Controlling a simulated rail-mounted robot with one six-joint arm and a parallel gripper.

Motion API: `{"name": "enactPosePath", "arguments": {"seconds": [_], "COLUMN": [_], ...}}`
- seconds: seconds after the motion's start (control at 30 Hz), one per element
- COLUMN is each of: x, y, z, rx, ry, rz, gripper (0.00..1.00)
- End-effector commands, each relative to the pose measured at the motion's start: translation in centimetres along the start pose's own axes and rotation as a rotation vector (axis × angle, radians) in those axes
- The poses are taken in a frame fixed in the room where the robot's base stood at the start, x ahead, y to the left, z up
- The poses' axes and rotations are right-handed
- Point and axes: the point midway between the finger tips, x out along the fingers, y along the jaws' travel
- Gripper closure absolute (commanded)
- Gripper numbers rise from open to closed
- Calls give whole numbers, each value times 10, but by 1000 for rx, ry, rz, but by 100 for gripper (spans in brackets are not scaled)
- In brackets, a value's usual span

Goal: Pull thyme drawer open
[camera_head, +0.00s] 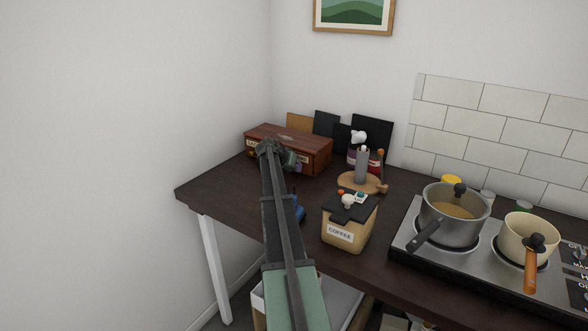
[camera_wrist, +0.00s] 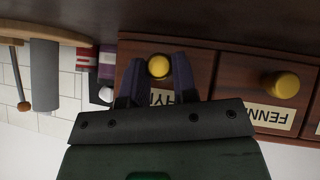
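A brown wooden spice box with small drawers (camera_head: 312,155) stands at the back left of the dark table. In the wrist view, a drawer front (camera_wrist: 131,53) carries a round brass knob (camera_wrist: 158,66) and a label partly hidden by my gripper, with "HY" readable. My gripper (camera_wrist: 158,70) is at this drawer, with one dark finger on each side of the knob. Whether the fingers press on the knob cannot be told. In the head view my arm hides part of the box front, and the gripper (camera_head: 284,160) is small there.
A neighbouring drawer has a brass knob (camera_wrist: 281,84) and a "FENN..." label (camera_wrist: 269,117). A coffee canister (camera_head: 347,222) stands nearer on the table. A round wooden board (camera_head: 350,183) with a grey cylinder is right of the box. Pots (camera_head: 452,213) sit on the stove.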

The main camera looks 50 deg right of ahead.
Motion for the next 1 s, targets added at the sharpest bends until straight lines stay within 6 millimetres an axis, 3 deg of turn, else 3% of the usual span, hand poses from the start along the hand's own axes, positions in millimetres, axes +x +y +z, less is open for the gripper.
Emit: {"name": "enactPosePath", "arguments": {"seconds": [0.03, 0.13, 0.43, 0.8, 1.0], "x": [0, 0, -7, -67, -77], "y": [0, 0, 1, 2, 0], "z": [0, 0, 7, 68, 77], "rx": [0, 0, 0, -1, 0], "ry": [0, 0, 0, 0, 0], "rz": [0, 0, 0, 0, 1], "gripper": [85, 100, 100, 100, 100]}}
